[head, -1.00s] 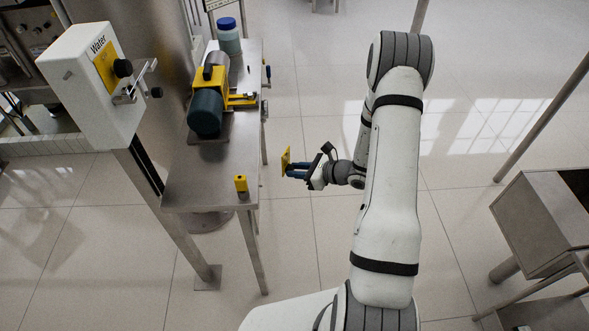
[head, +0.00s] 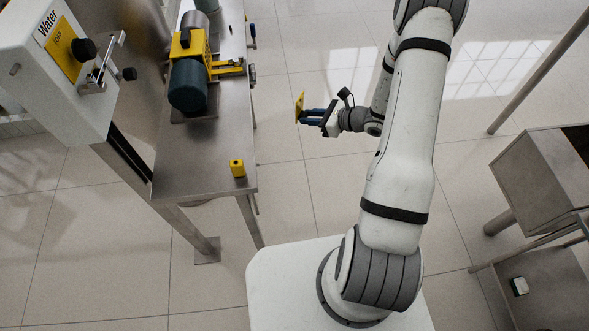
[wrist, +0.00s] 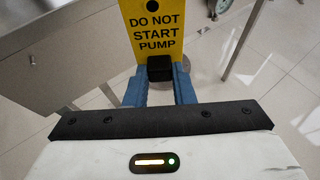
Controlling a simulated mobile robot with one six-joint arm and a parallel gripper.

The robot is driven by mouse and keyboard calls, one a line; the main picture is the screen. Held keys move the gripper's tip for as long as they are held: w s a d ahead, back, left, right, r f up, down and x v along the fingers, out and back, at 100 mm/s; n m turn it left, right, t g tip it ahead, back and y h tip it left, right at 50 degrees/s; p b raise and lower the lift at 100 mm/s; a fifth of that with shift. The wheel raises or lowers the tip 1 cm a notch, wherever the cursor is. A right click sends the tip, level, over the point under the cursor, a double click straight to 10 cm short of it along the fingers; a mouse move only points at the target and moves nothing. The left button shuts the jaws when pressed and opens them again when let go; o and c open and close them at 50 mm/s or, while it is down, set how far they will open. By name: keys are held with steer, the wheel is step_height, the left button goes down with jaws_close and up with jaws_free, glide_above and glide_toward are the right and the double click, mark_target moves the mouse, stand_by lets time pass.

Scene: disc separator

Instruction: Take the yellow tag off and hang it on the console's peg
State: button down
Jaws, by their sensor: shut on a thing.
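My gripper (head: 305,116) is shut on the yellow tag (head: 299,107) and holds it in the air, right of the steel table and apart from it. In the wrist view the tag (wrist: 155,28) reads "DO NOT START PUMP". A black block (wrist: 159,68) on its lower part sits between my blue fingers. A dark round spot shows near the tag's top, at the picture edge. The white console (head: 88,112) marked "Water" stands at upper left.
A steel cabinet (head: 535,180) stands at right.

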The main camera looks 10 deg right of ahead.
steer(key=s+a+f+n+g+y+b, duration=0.1)
steer(key=s+a+f+n+g+b, duration=0.2)
steer(key=b, duration=1)
steer(key=s+a+f+n+g+y+b, duration=0.1)
steer(key=s+a+f+n+g+b, duration=0.2)
steer(key=s+b, duration=0.6)
step_height(320, 180, down, 2)
steer(key=g+b, duration=0.1)
steer(key=b, duration=0.4)
steer(key=shift+s+n, duration=0.3)
steer(key=shift+s, duration=0.1)
steer(key=shift+a+f, duration=0.1)
steer(key=shift+w+a, duration=0.1)
steer(key=shift+a, duration=2.6)
steer(key=shift+a, duration=0.7)
